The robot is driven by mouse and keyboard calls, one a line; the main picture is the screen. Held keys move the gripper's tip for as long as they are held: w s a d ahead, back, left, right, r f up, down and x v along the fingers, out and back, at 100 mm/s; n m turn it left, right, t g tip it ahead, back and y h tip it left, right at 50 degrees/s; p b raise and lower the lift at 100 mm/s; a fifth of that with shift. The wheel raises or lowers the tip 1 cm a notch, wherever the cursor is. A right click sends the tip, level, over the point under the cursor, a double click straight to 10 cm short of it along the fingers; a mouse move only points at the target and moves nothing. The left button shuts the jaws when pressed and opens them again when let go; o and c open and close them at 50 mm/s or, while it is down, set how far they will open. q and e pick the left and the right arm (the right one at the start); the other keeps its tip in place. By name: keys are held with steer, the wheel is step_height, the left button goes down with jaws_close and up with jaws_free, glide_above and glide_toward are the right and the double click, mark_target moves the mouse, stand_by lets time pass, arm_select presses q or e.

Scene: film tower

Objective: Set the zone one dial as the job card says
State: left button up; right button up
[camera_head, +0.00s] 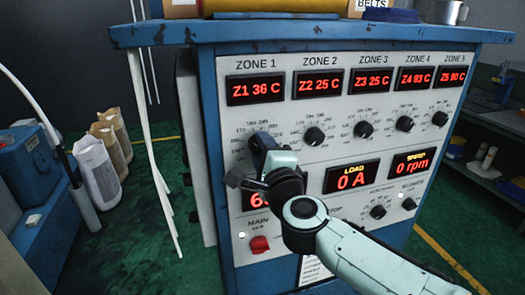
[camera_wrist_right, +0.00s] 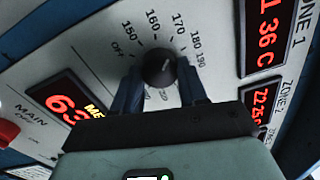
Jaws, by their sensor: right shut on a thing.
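The zone one dial (camera_wrist_right: 160,68) is a round black knob inside a printed scale, with 150, 160, 170, 180, 190 and OFF legible in the right wrist view. My right gripper (camera_wrist_right: 158,92) is shut on this dial, one finger on each side. Which number the dial points at is not clear to me. In the head view my right gripper (camera_head: 262,152) covers the dial and part of its scale. The zone one display (camera_head: 255,88) reads Z1 36 C. No sheet I can identify as the job card is legible. My left gripper is not in view.
Several other black dials, including the zone two dial (camera_head: 315,136), sit along the panel near my arm. The load display (camera_head: 351,176) reads 0 A. A red main switch (camera_head: 259,244) is below. White hoses (camera_head: 150,130) hang left of the cabinet.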

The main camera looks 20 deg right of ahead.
steer(key=o, duration=1.1)
steer(key=shift+c, duration=0.2)
steer(key=shift+s, duration=0.15)
steer(key=s, duration=1.3)
steer(key=shift+d+f+b, duration=0.2)
steer(key=shift+f+b, duration=0.05)
steer(key=shift+b, duration=0.1)
